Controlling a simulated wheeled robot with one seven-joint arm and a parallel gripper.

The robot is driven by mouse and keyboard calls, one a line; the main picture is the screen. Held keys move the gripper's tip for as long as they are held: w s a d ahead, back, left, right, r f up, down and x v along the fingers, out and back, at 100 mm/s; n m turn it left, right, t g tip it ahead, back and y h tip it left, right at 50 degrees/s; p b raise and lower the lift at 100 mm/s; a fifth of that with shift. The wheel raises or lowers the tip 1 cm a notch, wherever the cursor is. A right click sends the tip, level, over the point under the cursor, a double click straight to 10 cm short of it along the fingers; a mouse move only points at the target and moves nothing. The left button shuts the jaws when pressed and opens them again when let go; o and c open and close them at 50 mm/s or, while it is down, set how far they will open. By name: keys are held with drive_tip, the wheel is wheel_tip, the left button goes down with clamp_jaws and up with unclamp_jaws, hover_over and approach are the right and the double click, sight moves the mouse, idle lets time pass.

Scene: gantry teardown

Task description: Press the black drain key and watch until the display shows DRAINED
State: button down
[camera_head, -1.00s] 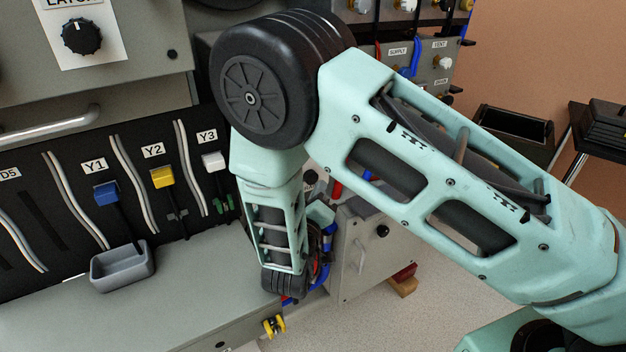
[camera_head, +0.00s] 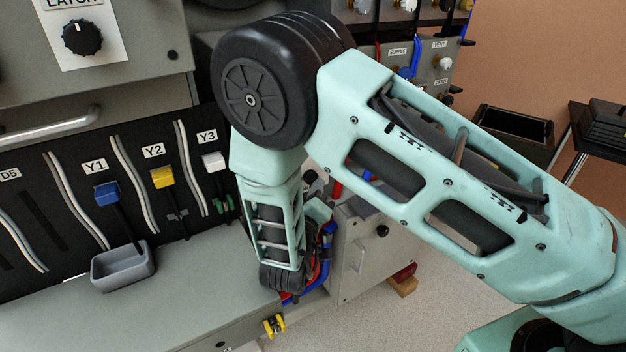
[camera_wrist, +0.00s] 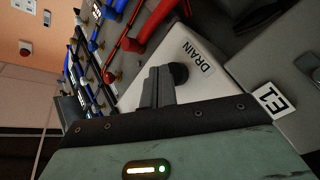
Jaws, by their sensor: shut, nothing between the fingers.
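The black drain key (camera_wrist: 179,73) is a round black knob on a white plate marked DRAIN in the wrist view. My gripper (camera_wrist: 159,70) is shut and empty, with its fingertips right beside the key. I cannot tell whether they touch it or whether the key is pressed in. In the head view my arm hides the gripper and the key. No display with readable text shows in either view.
Red and blue hoses (camera_wrist: 130,40) run close by the key's plate. A label E1 (camera_wrist: 271,101) is on a neighbouring grey surface. In the head view a grey tray (camera_head: 123,268) stands on the bench, left of my arm. A grey cabinet (camera_head: 372,250) stands right of my forearm.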

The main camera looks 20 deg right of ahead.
drive_tip(key=shift+w+a, duration=0.1)
drive_tip(key=shift+w, duration=0.3)
idle(0.3)
drive_tip(key=shift+s+d, duration=0.2)
drive_tip(key=shift+s, duration=0.65)
drive_tip(key=s+d+p, duration=0.1)
drive_tip(key=s, duration=0.5)
drive_tip(key=shift+d, duration=0.15)
drive_tip(key=shift+w, duration=0.1)
